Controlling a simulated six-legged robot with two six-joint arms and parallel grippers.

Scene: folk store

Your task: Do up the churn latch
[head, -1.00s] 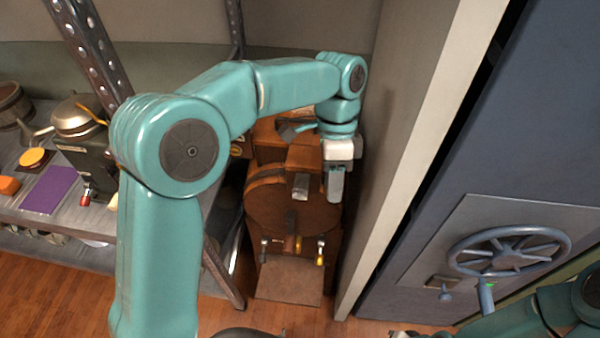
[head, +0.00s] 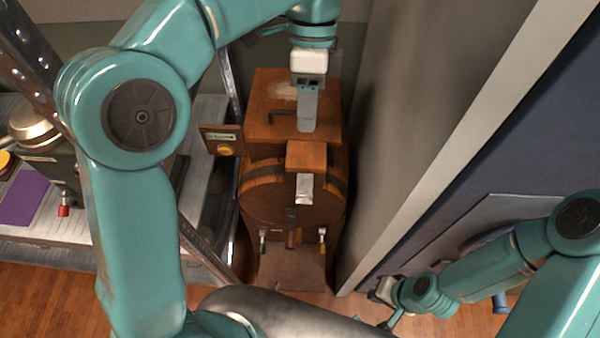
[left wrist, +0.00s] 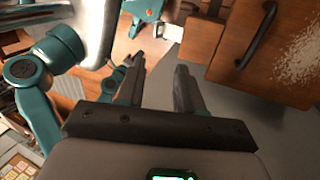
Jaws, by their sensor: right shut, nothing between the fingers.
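The wooden churn (head: 268,200) stands in the middle of the head view, a round drum with dark bands. A wooden block with a pale metal latch plate (head: 304,188) sits at the top of its front. I cannot tell from here how the latch is seated. My left gripper (head: 307,112) is above and behind the latch, over the wooden box top, pointing down. In the left wrist view its two fingers (left wrist: 157,85) are apart with nothing between them. My right gripper (head: 376,292) is low at the right, shut and away from the churn.
A wooden box top (head: 265,95) with a dark handle (head: 290,113) and pale powder lies behind the drum. A small sign board (head: 222,140) sticks out left. A metal shelf (head: 85,230) stands left; a grey wall panel (head: 410,120) rises close at right.

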